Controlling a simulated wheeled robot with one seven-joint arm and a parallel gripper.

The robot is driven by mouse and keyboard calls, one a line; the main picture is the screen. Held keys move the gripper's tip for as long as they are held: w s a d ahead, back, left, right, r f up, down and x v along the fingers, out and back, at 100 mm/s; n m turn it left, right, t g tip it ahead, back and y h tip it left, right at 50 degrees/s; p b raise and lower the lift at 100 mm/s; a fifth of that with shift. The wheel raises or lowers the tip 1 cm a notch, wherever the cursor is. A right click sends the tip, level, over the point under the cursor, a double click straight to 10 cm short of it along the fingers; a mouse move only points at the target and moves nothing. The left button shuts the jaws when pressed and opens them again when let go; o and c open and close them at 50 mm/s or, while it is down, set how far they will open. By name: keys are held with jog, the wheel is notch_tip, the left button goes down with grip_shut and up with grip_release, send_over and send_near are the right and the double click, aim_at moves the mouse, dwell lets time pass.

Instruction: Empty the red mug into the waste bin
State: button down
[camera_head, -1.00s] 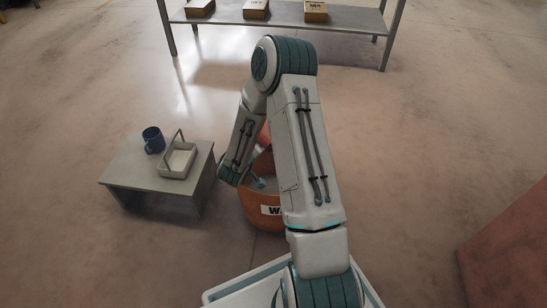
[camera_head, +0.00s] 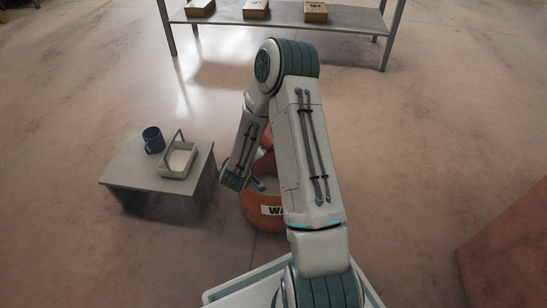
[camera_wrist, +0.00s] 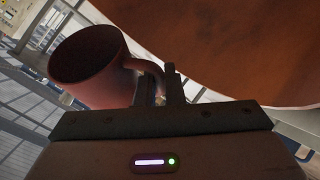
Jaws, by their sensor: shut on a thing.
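The red mug (camera_wrist: 92,68) is in the wrist view, tilted, with its dark mouth toward the upper left. My gripper (camera_wrist: 172,88) is shut on the mug's handle. The inside of the mug is too dark to show any contents. The orange waste bin (camera_head: 262,222) stands on the floor in the head view, partly hidden behind my arm, with part of a white label showing. Its orange-brown wall (camera_wrist: 235,45) fills the upper right of the wrist view, close to the mug. In the head view my wrist is over the bin's left side; the grip is not clear there.
A low grey table (camera_head: 150,178) left of the bin holds a dark blue mug (camera_head: 153,139) and a pale handled tray (camera_head: 177,162). A shelf (camera_head: 345,21) with boxes stands at the back. A reddish block (camera_head: 510,245) is at the right. Open floor lies between.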

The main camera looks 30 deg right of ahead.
jog(key=shift+s+r+m+t, duration=0.15)
jog(key=shift+m+t, duration=0.15)
jog(key=shift+t, duration=0.2)
dwell(0.4)
jog(key=shift+s+r+m+t, duration=0.1)
jog(key=shift+r+m+t, duration=0.45)
jog(key=shift+r, duration=0.5)
dwell(0.4)
jog(key=shift+w+a+f+n+g, duration=0.1)
jog(key=shift+w+f+n+g, duration=0.15)
jog(key=shift+f+g, duration=0.25)
jog(key=shift+w+f+n+g, duration=0.1)
jog(key=shift+f+n+g, duration=0.25)
jog(key=shift+f, duration=0.2)
jog(key=shift+f+g, duration=0.15)
jog(key=shift+g, duration=0.35)
jog(key=shift+f+n, duration=0.2)
jog(key=shift+n, duration=0.05)
jog(key=shift+g, duration=0.4)
